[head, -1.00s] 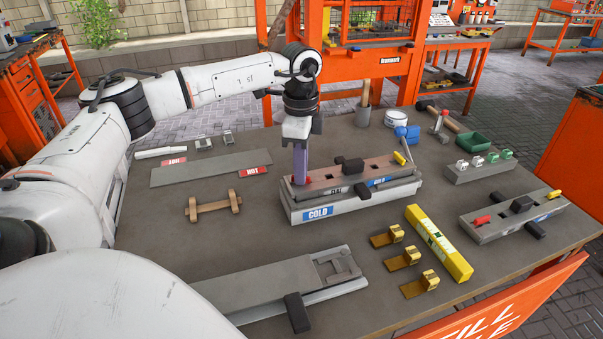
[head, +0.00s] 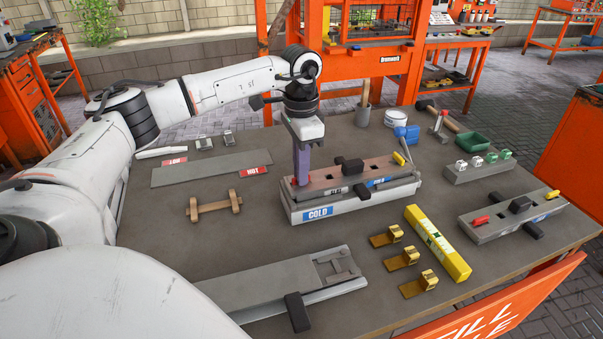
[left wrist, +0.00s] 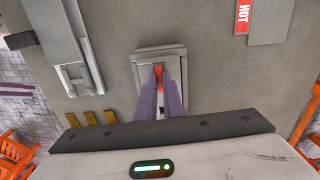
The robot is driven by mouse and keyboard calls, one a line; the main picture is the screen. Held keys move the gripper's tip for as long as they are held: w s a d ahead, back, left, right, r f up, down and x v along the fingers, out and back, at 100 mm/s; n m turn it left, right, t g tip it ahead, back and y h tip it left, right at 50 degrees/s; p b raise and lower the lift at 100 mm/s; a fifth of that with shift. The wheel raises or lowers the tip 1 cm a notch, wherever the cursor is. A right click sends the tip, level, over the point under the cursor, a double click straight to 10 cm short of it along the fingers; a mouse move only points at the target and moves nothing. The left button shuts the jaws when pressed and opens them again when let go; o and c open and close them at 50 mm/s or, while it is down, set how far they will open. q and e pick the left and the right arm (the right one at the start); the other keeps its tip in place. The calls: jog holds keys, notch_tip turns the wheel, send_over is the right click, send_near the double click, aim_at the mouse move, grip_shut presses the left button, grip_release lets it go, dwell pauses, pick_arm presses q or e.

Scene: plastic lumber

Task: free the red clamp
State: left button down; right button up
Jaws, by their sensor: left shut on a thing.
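The red clamp (left wrist: 158,70) shows as a small red piece between the fingertips of my left gripper (left wrist: 160,82) in the left wrist view. In the head view my left gripper (head: 301,180) points down at the left end of the upper block (head: 335,182) and is shut on the red clamp there. The fingers mostly hide the clamp in the head view. The block carries a black knob and a yellow clamp (head: 398,158) at its right end. It rests on a grey base with a blue COLD label (head: 318,213). My right gripper is not in view.
A similar block with its own red piece (head: 481,221) lies at the right. A yellow level (head: 438,243) and several brass hooks (head: 403,259) lie between. A wooden dumbbell-shaped piece (head: 214,206) and a grey plate marked HOT (head: 205,170) are at the left.

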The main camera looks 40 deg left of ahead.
pick_arm(q)
jog(key=c, duration=1.7)
grip_release()
jog(key=shift+r, duration=3.55)
